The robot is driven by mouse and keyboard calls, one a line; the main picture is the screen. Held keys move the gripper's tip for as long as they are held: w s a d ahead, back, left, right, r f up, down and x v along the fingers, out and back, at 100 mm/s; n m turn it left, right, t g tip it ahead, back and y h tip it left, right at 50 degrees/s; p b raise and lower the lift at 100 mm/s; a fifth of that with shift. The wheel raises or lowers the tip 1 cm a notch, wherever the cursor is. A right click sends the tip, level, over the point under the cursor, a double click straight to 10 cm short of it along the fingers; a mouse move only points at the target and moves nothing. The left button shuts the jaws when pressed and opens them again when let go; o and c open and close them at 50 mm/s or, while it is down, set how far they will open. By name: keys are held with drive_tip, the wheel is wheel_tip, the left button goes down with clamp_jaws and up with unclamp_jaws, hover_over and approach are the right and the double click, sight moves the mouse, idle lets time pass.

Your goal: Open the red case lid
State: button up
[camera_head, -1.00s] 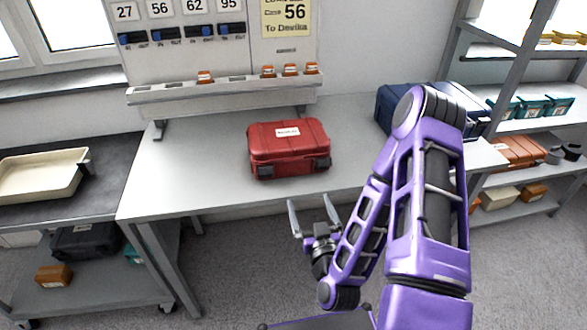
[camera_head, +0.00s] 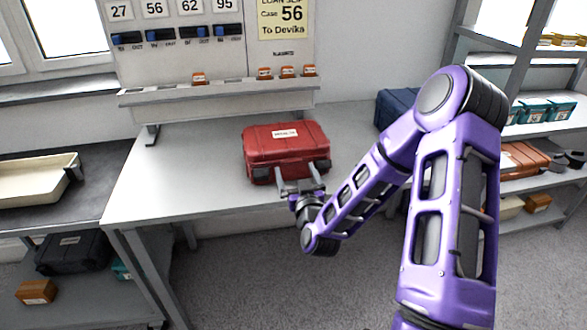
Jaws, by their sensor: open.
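The red case (camera_head: 285,147) sits shut on the light grey table, with a white label on its lid and dark latches or corners along its front. My gripper (camera_head: 300,178) is at the front side of the case, its two fingers apart and pointing at the case's front face. The fingertips overlap the lower front of the case in the picture; I cannot tell whether they touch it. Nothing shows between the fingers.
The table (camera_head: 190,170) is clear left of the case. A dark blue case (camera_head: 395,108) stands behind my arm. A panel with numbered cards and a ledge (camera_head: 220,88) with small orange items is behind. A cream tray (camera_head: 30,182) lies on the left bench.

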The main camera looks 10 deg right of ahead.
drive_tip(key=shift+w, duration=1.45)
drive_tip(key=shift+c, duration=0.3)
clamp_jaws()
